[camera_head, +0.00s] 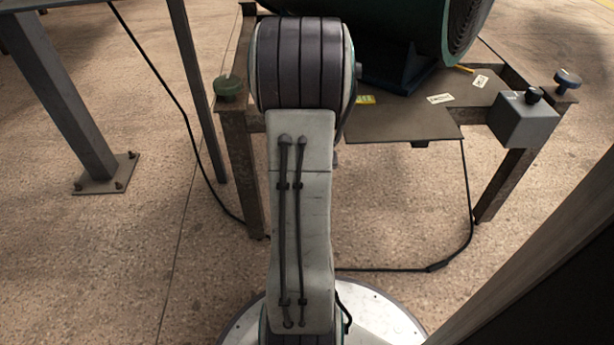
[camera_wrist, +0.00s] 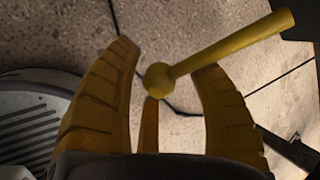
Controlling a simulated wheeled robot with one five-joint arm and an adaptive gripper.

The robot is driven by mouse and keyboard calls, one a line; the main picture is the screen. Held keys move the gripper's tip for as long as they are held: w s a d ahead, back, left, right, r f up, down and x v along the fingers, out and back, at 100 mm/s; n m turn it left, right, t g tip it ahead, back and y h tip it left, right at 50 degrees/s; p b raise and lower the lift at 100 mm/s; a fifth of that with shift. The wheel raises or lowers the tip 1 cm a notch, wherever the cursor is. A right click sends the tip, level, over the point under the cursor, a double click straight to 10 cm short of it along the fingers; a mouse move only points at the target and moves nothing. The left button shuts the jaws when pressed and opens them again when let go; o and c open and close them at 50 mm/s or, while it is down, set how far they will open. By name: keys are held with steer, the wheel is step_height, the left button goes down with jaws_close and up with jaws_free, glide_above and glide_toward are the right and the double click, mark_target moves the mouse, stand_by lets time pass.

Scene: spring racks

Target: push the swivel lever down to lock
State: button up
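The yellow swivel lever (camera_wrist: 230,45) shows in the wrist view as a straight rod running from the upper right down to a round ball end (camera_wrist: 158,81). My gripper (camera_wrist: 166,58) has two ribbed yellow fingers, spread apart. The ball end appears between them, with a gap on each side in the picture; I cannot tell its exact depth. A thin yellow upright piece (camera_wrist: 149,125) shows below the ball; I cannot tell what it belongs to. In the head view my own arm hides the gripper, and I cannot make out the lever.
A metal bench (camera_head: 400,125) carries a large dark green cylindrical machine (camera_head: 380,25). A grey box (camera_head: 527,122) with a black knob is on its right side. A green knob (camera_head: 229,88) tops the left post. A black cable (camera_head: 395,269) lies on the floor.

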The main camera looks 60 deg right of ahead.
steer(key=shift+r, duration=0.2)
steer(key=v, duration=1.1)
steer(key=shift+s+a+r, duration=0.15)
steer(key=shift+a+r, duration=0.1)
